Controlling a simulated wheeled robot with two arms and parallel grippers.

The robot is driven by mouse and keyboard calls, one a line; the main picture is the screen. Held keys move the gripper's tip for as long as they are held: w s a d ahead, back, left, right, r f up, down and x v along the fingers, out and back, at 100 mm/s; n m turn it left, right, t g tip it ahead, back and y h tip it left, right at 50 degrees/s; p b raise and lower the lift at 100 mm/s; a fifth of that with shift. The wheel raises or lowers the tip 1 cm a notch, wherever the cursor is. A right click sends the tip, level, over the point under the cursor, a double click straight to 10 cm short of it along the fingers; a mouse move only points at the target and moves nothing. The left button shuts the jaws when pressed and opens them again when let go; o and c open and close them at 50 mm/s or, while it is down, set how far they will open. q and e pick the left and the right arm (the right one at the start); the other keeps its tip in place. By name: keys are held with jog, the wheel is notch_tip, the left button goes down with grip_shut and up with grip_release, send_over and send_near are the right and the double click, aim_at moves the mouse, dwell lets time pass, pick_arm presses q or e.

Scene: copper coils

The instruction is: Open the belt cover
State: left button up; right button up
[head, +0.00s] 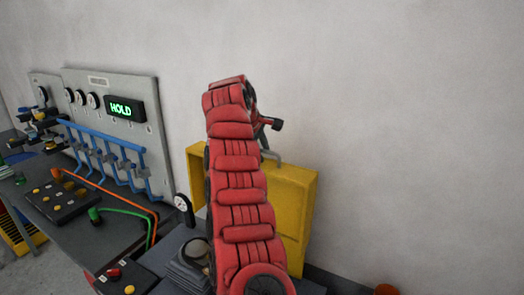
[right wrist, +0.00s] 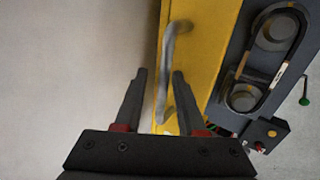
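The yellow belt cover (head: 297,195) stands upright against the wall side in the head view, partly hidden behind my red right arm. It also shows in the right wrist view (right wrist: 205,55), with a grey bar handle (right wrist: 168,70) on its face. My right gripper (right wrist: 160,72) is open, and the handle runs between its two fingers in the picture. I cannot tell whether the fingers touch it. In the head view the right gripper (head: 275,125) is mostly hidden by the arm, just above the handle (head: 268,157). My left gripper is not in view.
A black belt loop around two pulleys (right wrist: 264,62) lies beside the cover. A control box with a red button (right wrist: 268,134) is below it. At left, a bench holds a switch box (head: 62,200), blue pipes (head: 108,158) and a "HOLD" display (head: 124,108). The wall at right is bare.

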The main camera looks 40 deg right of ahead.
jog(key=shift+a+r, duration=0.25)
jog(key=shift+r, duration=0.2)
jog(key=v, duration=0.4)
jog(key=shift+b, duration=0.3)
jog(key=p+v, duration=0.5)
jog(key=v, duration=0.2)
jog(key=shift+d, duration=0.1)
jog(key=shift+s, duration=0.1)
